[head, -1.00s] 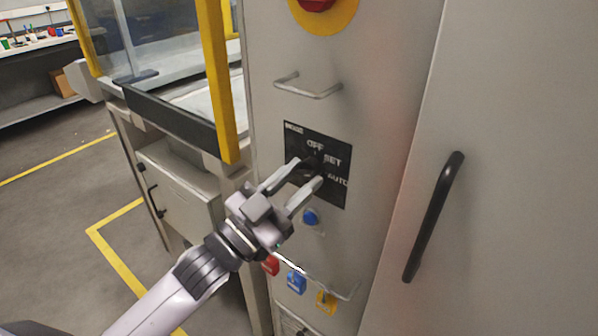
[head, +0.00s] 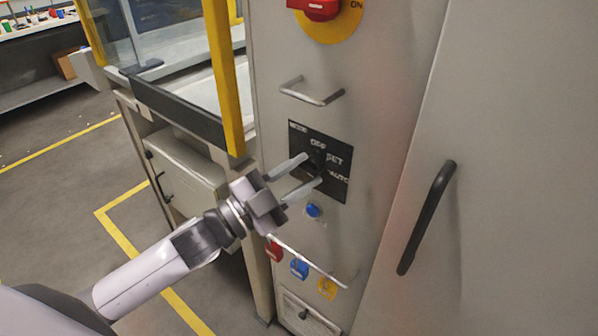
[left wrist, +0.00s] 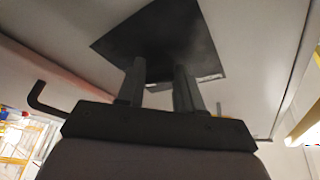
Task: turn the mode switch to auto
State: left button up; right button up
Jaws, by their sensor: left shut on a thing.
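The mode switch is a dark knob (head: 317,158) on a black plate (head: 334,191) on the grey cabinet front. The plate reads OFF at the top, SET at the upper right and AUTO at the lower right. My left gripper (head: 312,170) has its two fingertips at the plate, one on each side of the knob, shut on it. The fingers hide part of the knob, so I cannot tell which label it points to. In the left wrist view the fingers (left wrist: 160,76) reach to the black plate (left wrist: 155,35); the knob is not clear there.
A red rotary switch (head: 318,8) on a yellow disc and a metal handle (head: 312,97) are above. A blue button (head: 313,210) and a rail with red, blue and yellow tags (head: 299,268) are below. A black door handle (head: 428,215) is right; a yellow post (head: 224,80) stands left.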

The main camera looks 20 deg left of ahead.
pick_arm(q)
jog(key=shift+r, duration=0.2)
jog(key=o, duration=1)
jog(key=shift+f, duration=0.1)
jog(key=shift+s+a+f, duration=0.2)
jog(key=shift+b+v, duration=0.85)
jog(key=shift+v, duration=2.4)
jog(key=shift+r, duration=0.15)
